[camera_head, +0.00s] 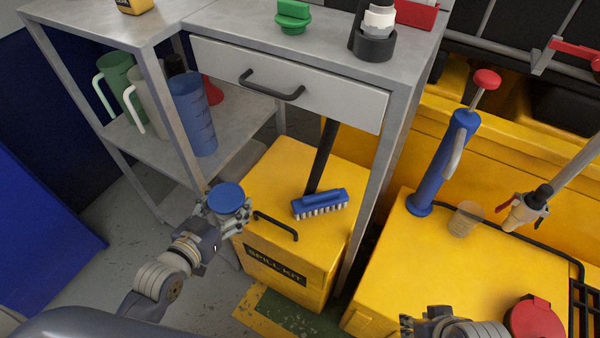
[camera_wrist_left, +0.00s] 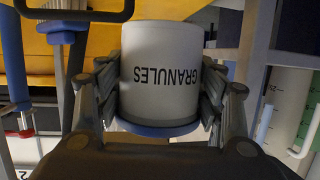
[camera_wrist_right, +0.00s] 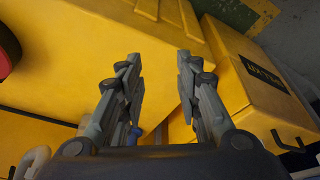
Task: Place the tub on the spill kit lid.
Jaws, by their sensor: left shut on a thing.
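The tub is white with a blue lid; its lid (camera_head: 227,197) shows from above in the head view. In the left wrist view the tub (camera_wrist_left: 160,70) reads GRANULES upside down. My left gripper (camera_head: 229,210) is shut around its sides, holding it at the left edge of the yellow spill kit. The spill kit lid (camera_head: 275,170) is flat, with a black handle (camera_head: 276,225) near its front edge. Whether the tub overlaps the lid in height I cannot tell. My right gripper (camera_wrist_right: 160,90) is open and empty, above yellow surfaces at the lower right.
A blue brush (camera_head: 320,203) with white bristles and a dark handle lies on the right of the lid. A grey bench with a drawer (camera_head: 285,85) stands behind, its leg close at the right. Jugs (camera_head: 193,115) stand on its shelf. The lid's left and middle are clear.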

